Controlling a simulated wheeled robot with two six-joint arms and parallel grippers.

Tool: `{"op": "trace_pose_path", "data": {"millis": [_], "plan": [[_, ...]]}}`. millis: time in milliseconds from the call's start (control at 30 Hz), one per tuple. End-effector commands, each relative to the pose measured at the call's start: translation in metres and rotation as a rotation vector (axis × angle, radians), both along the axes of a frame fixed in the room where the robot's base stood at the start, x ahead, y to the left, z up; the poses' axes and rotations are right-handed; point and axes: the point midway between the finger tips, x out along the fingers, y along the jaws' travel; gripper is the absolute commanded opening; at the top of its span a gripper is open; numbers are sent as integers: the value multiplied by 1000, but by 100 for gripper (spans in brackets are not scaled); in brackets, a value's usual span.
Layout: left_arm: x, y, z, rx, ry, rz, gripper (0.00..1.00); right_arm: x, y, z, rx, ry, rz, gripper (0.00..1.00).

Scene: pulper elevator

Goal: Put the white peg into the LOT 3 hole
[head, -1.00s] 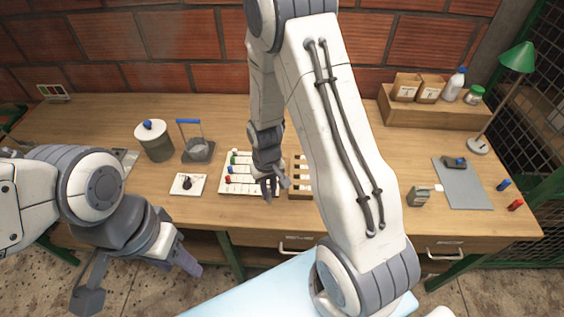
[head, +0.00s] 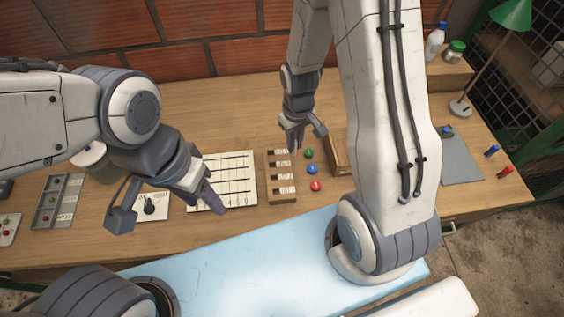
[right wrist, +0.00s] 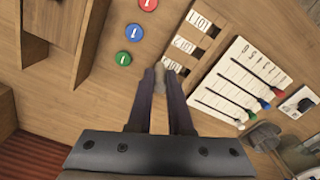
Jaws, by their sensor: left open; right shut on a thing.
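My right gripper (head: 301,138) is shut at the back end of the wooden lot rack (head: 270,190). In the right wrist view its fingertips (right wrist: 160,74) close on a small pale piece, the white peg (right wrist: 160,79), mostly hidden between the fingers. The rack also shows in the right wrist view (right wrist: 210,48), with white label cards and dark openings. The fingertips are close to its label at one end; I cannot read which label is LOT 3. I cannot tell whether the peg touches the rack. My left gripper (head: 165,207) is open and empty above the bench front.
Green (head: 309,154), blue (head: 312,169) and red (head: 316,186) discs lie right of the rack. A white lined board (head: 236,165) with coloured knobs lies left of it. A wooden box (head: 339,155) stands to the right. A dial card (head: 152,203) sits near my left gripper.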

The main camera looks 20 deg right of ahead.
Motion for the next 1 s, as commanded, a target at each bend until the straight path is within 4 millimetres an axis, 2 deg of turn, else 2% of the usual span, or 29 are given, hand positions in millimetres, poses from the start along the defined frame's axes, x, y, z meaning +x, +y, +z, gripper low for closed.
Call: {"op": "trace_pose_path", "data": {"millis": [33, 300, 400, 567, 733, 1000], "plan": [[0, 0, -14, 0, 0, 0, 53, -6, 0, -1, -1, -6, 94, 0], [0, 0, -51, 1, 1, -1, 53, -52, 1, 20, -3, -7, 693, 0], [0, 0, -58, 1, 1, -1, 53, -66, 0, 24, -3, -4, 851, 0], [0, 0, -63, 1, 1, -1, 53, -76, 0, 27, -1, -1, 986, 0], [0, 0, -61, 0, 0, -1, 53, -60, 12, 13, 2, 6, 1013, 0], [0, 0, -54, 0, 0, -1, 53, -7, 44, -22, 1, 3, 1007, 0]]}}
